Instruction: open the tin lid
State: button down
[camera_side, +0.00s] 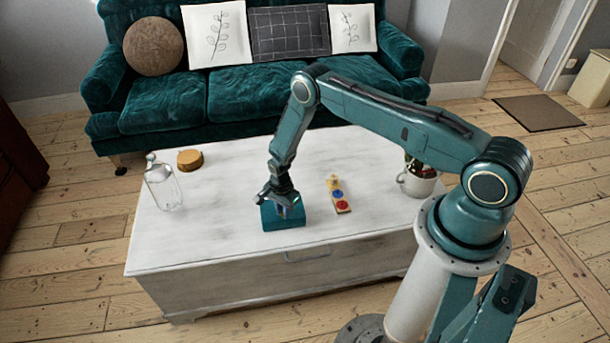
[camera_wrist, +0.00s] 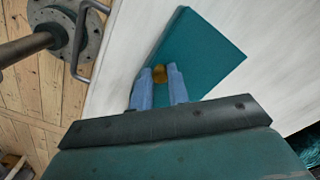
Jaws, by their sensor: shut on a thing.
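The teal tin (camera_side: 285,220) sits on the white chest top, near its front middle. Its flat teal lid (camera_wrist: 210,55) fills the upper middle of the wrist view, with a small gold knob (camera_wrist: 159,75). My gripper (camera_side: 284,207) points down over the tin. In the wrist view, the two blue fingers of my gripper (camera_wrist: 159,72) are closed on the gold knob from both sides. The lid appears to lie on the tin in the side view. I cannot tell whether there is a gap under it, and the tin's inside is hidden.
On the white chest (camera_side: 215,235) stand a clear glass bottle (camera_side: 163,187) and a round wooden piece (camera_side: 190,160) at left. A wooden board with coloured pieces (camera_side: 338,194) lies right of the tin. A potted plant (camera_side: 418,182) is farther right. A teal sofa (camera_side: 250,90) stands behind.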

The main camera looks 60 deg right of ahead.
jog(key=shift+w+d, duration=3)
jog(key=shift+d, duration=0.05)
jog(key=c, duration=1.3)
grip_release()
jog(key=shift+c, duration=0.2)
jog(key=shift+r, duration=0.15)
notch_tip(320, 180, up, 14)
jog(key=shift+f, duration=0.2)
